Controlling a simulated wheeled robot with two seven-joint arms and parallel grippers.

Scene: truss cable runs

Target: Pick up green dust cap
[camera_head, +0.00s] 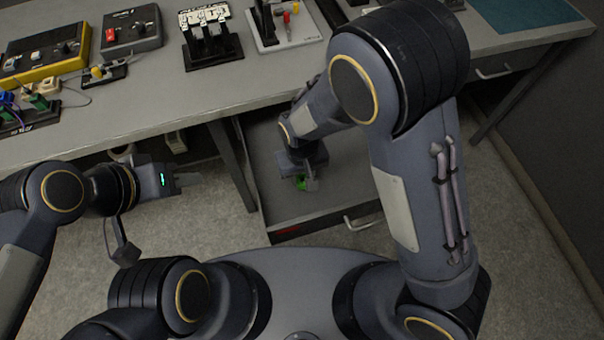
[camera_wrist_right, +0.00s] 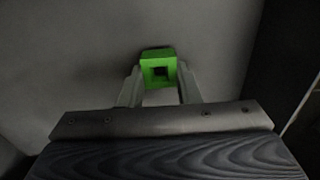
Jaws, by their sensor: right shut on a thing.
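The green dust cap (camera_wrist_right: 158,68) is a small green block with a dark square opening. It sits between the fingertips of my right gripper (camera_wrist_right: 160,82), which is shut on it. I cannot tell whether the cap touches the drawer floor. My left gripper (camera_head: 190,179) is over the floor in front of the table, away from the cap; its finger opening is unclear.
The drawer is pulled out below the grey table (camera_head: 150,95), with walls around my right gripper. On the table stand a yellow device (camera_head: 45,55), a dark box (camera_head: 132,30), a black stand (camera_head: 210,45) and a white board (camera_head: 290,28). A teal mat (camera_head: 525,12) lies at right.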

